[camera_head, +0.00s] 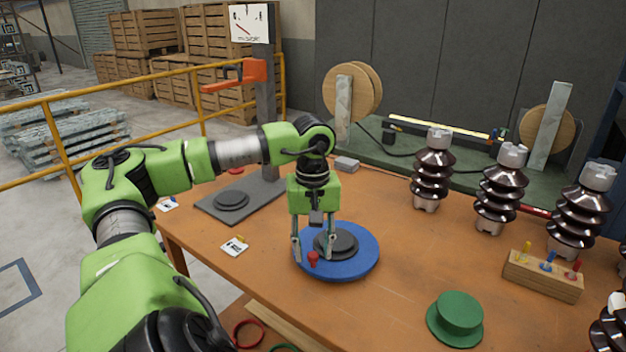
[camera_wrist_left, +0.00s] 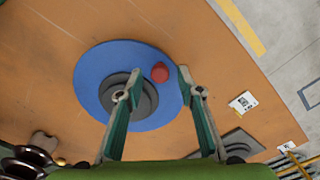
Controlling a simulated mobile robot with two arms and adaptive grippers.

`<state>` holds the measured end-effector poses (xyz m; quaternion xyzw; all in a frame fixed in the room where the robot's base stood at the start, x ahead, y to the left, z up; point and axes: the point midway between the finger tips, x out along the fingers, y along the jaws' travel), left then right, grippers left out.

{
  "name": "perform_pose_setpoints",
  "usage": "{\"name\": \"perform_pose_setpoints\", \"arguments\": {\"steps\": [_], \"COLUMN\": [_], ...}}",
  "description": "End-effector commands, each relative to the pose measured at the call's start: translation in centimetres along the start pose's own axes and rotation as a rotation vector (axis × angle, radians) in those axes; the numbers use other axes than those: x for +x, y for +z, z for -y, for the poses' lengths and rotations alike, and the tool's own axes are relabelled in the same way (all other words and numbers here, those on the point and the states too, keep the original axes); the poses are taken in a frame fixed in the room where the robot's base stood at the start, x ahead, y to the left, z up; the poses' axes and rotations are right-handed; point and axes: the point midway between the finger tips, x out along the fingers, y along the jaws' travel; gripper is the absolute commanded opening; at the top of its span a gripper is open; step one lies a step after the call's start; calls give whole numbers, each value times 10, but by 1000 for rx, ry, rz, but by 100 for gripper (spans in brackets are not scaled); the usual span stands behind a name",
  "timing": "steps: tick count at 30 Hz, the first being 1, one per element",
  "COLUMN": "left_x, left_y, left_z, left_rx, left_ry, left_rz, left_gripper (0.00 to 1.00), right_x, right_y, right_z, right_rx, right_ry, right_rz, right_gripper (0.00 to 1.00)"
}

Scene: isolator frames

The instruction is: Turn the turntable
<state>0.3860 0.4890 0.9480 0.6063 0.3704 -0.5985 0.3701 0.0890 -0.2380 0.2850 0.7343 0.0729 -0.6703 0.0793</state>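The turntable (camera_head: 362,262) is a blue disc with a dark grey stepped hub (camera_head: 340,238) and a small red knob (camera_head: 313,259) near its edge. It lies on the brown table and also shows in the left wrist view (camera_wrist_left: 92,68). My left gripper (camera_head: 314,250) points down over the disc with its fingers spread. In the left wrist view, the red knob (camera_wrist_left: 160,72) appears between the fingertips (camera_wrist_left: 154,86), closer to the right one. Whether a finger touches it, I cannot tell. My right gripper is not in view.
A green hat-shaped piece (camera_head: 458,318) stands at the front right. Several dark ribbed insulators (camera_head: 430,176) and a wooden block with coloured pegs (camera_head: 543,276) stand to the right. A grey plate with a red-armed post (camera_head: 240,200) is behind left. Table around the disc is mostly clear.

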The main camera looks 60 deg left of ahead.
Motion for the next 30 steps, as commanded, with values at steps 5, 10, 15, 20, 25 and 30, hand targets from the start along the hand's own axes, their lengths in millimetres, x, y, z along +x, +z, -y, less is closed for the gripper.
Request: {"name": "perform_pose_setpoints", "arguments": {"steps": [5,10,15,20,25,30], "left_x": [2,-6,-33,-56,-70,-74], "left_y": [2,2,2,1,1,1], "left_z": [0,-1,-2,-1,0,0], "left_rx": [3,3,3,3,2,2], "left_ry": [-3,-1,3,4,2,-1], "left_rz": [5,6,6,6,3,3], "left_gripper": [34,34,34,34,34,34], "right_x": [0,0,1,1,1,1], "right_y": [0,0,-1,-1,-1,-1], "right_z": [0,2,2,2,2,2], "right_rx": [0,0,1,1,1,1], "right_ry": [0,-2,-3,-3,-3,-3], "right_rz": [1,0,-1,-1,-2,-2], "right_gripper": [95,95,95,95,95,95]}}
